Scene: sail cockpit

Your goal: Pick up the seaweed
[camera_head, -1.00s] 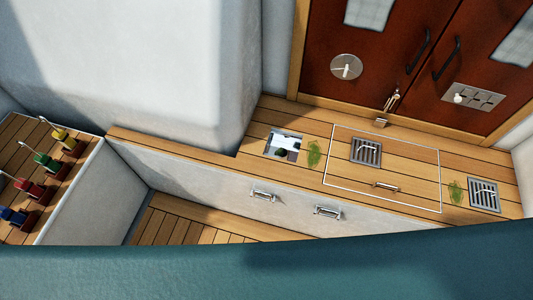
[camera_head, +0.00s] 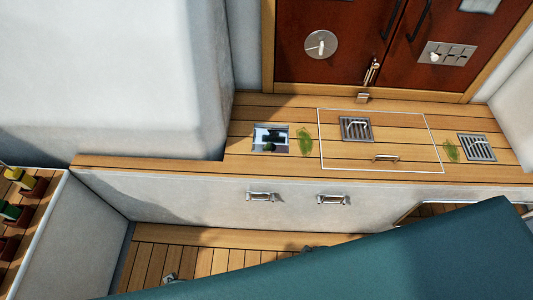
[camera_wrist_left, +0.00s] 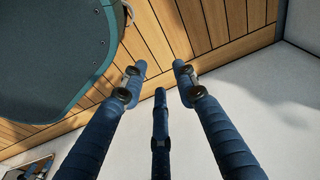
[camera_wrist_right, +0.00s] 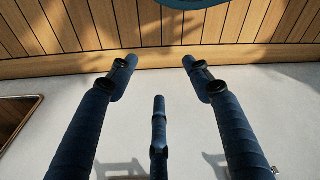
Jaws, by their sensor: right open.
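Two green clumps of seaweed lie on the wooden bench top in the head view. One seaweed clump (camera_head: 305,141) is beside the square opening, left of the white-outlined hatch. The other seaweed clump (camera_head: 451,150) is between the hatch and the right grate. My left gripper (camera_wrist_left: 159,75) is open in the left wrist view, with nothing between its fingers, over planks and a white wall. My right gripper (camera_wrist_right: 158,68) is open and empty in the right wrist view, over a white surface below planks. Neither gripper shows in the head view; both seaweed clumps are out of the wrist views.
The white-outlined hatch (camera_head: 400,157) has a handle and a grate (camera_head: 356,129). Another grate (camera_head: 477,147) is at right. A square opening (camera_head: 271,139) is at left. Brown doors (camera_head: 340,70) stand behind. A large teal surface, unclear what, covers the lower right of the head view.

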